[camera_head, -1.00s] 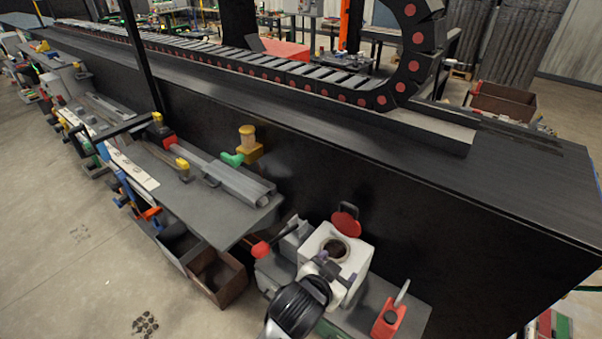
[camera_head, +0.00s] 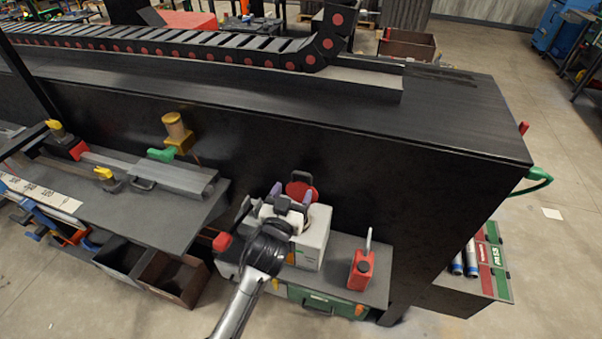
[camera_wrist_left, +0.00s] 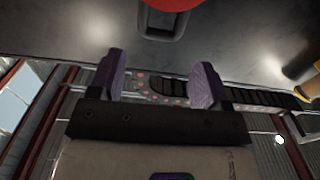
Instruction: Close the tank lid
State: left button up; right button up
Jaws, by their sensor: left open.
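The white tank (camera_head: 314,246) stands on a low grey shelf against the black bench. Its round red lid (camera_head: 302,186) stands raised at the back of the tank. My left gripper (camera_head: 295,202) is open, its purple fingertips over the tank top and just in front of the lid. The gripper hides the tank's opening. In the left wrist view the two fingers (camera_wrist_left: 159,82) are spread with nothing between them. Part of the red lid (camera_wrist_left: 172,3) shows at the top edge there, apart from the fingertips. My right gripper is not in view.
A red canister (camera_head: 361,272) stands right of the tank on the shelf. A grey side table (camera_head: 150,215) with tools is to the left. A yellow-brown cylinder fitting (camera_head: 177,130) sits on the bench's front wall. A green case (camera_head: 325,300) is below the shelf.

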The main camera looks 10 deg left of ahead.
aim_at(300, 175)
pick_arm(q)
jog(key=w, duration=0.2)
jog(key=w+d, duration=0.1)
jog(key=w, duration=0.4)
jog(key=shift+w+d, duration=0.15)
jog(key=shift+w, duration=0.1)
